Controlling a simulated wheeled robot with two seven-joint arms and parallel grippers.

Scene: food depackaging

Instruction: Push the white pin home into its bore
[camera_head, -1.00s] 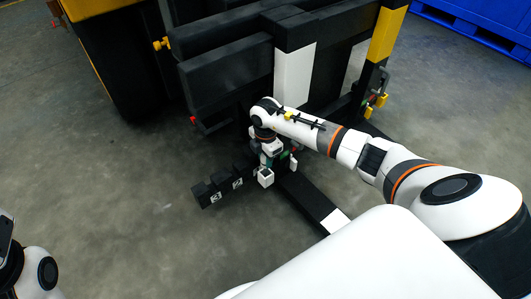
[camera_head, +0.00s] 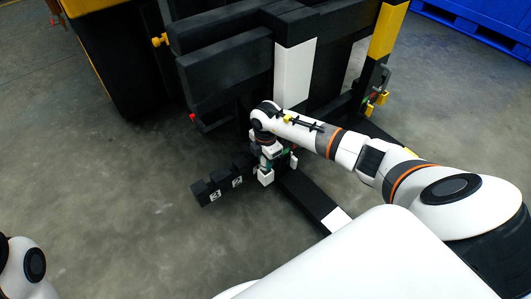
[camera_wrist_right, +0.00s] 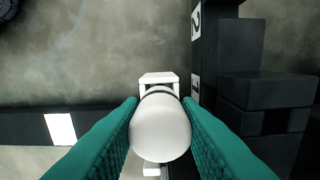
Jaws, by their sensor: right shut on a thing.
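My right gripper (camera_wrist_right: 158,112) has its green fingers shut on the sides of a white round-ended pin (camera_wrist_right: 160,138), seen nearly end-on in the right wrist view. A dark band rings the pin near its far end. A white bracket-like part (camera_wrist_right: 158,77) shows just beyond the pin. The bore is hidden, so I cannot tell how deep the pin sits. In the head view, my right gripper (camera_head: 269,164) is low beside the black frame, and the pin cannot be made out clearly there. My left gripper is out of view.
A black stepped block row with white numbers (camera_head: 222,190) lies left of my right gripper. A black beam with a white patch (camera_head: 310,200) runs toward the front. The big black frame (camera_head: 225,75) stands behind. Grey floor (camera_head: 120,200) at left is clear.

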